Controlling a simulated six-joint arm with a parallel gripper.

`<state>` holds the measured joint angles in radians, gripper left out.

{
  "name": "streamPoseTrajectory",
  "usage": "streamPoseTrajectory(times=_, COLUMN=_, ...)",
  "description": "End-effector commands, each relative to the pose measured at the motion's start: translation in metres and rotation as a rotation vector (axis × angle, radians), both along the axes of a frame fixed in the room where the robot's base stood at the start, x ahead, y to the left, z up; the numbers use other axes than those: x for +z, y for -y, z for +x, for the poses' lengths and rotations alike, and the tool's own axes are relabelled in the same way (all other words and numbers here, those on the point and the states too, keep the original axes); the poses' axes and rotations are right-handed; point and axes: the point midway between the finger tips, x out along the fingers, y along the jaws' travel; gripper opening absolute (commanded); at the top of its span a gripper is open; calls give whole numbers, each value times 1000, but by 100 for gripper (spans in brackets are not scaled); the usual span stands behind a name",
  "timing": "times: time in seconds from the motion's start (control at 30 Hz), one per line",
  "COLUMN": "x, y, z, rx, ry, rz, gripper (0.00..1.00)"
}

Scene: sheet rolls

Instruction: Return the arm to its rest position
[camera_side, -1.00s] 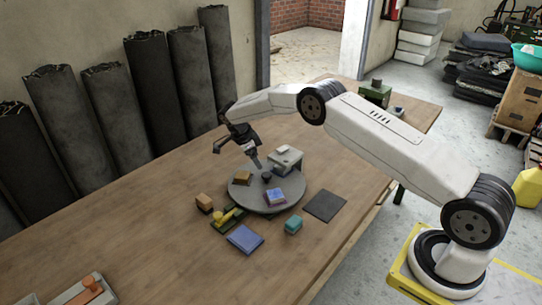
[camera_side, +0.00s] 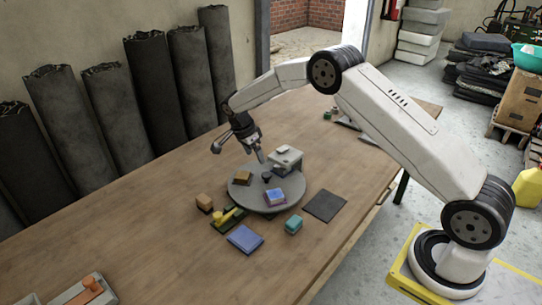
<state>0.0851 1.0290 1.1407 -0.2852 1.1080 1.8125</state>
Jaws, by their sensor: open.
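My gripper (camera_side: 261,155) hangs from the wrist at the end of my bent arm, above the back edge of the grey round turntable (camera_side: 243,194). Its jaws are small in this view and look empty. A white and grey block-shaped fixture (camera_side: 288,154) stands on the turntable just right of the gripper tip. A small dark round piece (camera_side: 267,176) stands below the tip, apart from it.
On the turntable lie a brown block (camera_side: 242,178) and a blue-topped block (camera_side: 274,196). Around it are an orange-brown block (camera_side: 204,202), a yellow piece (camera_side: 229,216), a blue pad (camera_side: 245,239), a teal block (camera_side: 293,224) and a dark mat (camera_side: 325,205). Dark rolls (camera_side: 155,85) line the wall.

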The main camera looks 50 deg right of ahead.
Motion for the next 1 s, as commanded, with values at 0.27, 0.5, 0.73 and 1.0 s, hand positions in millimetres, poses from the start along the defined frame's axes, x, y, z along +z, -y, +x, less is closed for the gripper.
streamPoseTrajectory(times=0.27, x=30, y=-23, z=-34, rx=347, ry=-2, rz=95, gripper=87)
streamPoseTrajectory(times=0.5, x=50, y=-42, z=-71, rx=646, ry=8, rz=149, gripper=87)
streamPoseTrajectory(times=0.73, x=65, y=-58, z=-115, rx=924, ry=23, rz=178, gripper=87)
streamPoseTrajectory(times=1.0, x=76, y=-75, z=-172, rx=1248, ry=43, rz=177, gripper=87)
